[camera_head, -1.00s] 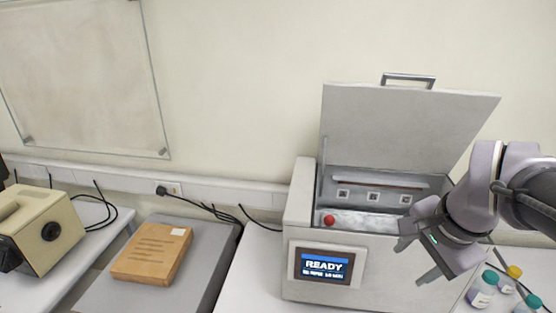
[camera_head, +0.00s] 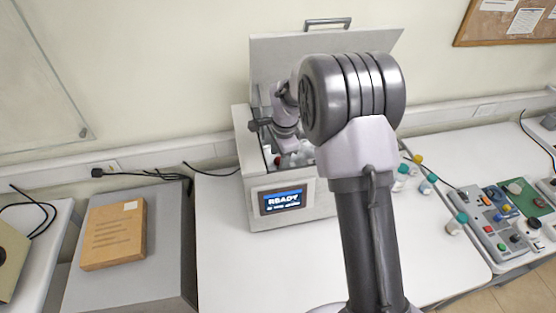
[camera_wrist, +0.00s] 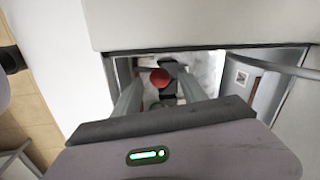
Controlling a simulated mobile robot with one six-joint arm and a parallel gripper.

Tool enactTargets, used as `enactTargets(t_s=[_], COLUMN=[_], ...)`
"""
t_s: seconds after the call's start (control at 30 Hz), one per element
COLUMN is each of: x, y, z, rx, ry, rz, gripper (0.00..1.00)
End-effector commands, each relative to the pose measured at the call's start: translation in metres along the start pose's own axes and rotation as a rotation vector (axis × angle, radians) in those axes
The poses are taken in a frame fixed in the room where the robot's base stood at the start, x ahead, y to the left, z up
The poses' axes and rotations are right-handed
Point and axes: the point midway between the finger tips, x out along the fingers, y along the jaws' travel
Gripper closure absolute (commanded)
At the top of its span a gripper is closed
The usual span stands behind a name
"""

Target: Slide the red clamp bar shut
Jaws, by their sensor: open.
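The red knob of the clamp bar (camera_wrist: 160,77) shows in the wrist view, inside the open chamber of the grey machine (camera_head: 247,148). It also shows as a small red spot in the head view (camera_head: 277,161). My gripper (camera_wrist: 166,83) is open and reaches down into the chamber. Its two fingers lie on either side of the red knob in the picture; I cannot tell whether either touches it. In the head view my gripper (camera_head: 290,158) is partly hidden by the machine's front wall and my arm. Most of the bar is hidden.
The machine's lid (camera_head: 270,52) stands open behind my arm. Its front screen (camera_head: 283,200) reads READY. Small capped bottles (camera_head: 457,223) and a control panel (camera_head: 515,220) are to the right. A brown package (camera_head: 113,236) lies left; the tabletop in front of the machine is clear.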

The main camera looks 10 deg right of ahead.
Motion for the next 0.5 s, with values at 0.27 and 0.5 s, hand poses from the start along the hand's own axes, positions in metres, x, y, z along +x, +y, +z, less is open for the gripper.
enactTargets(t_s=[0.27, 0.5], x=[0.027, 0.029], y=[0.000, 0.000], z=[0.000, 0.000], rx=[-0.001, 0.000], ry=[0.000, 0.000], rz=[0.000, 0.000], gripper=[0.50, 0.50])
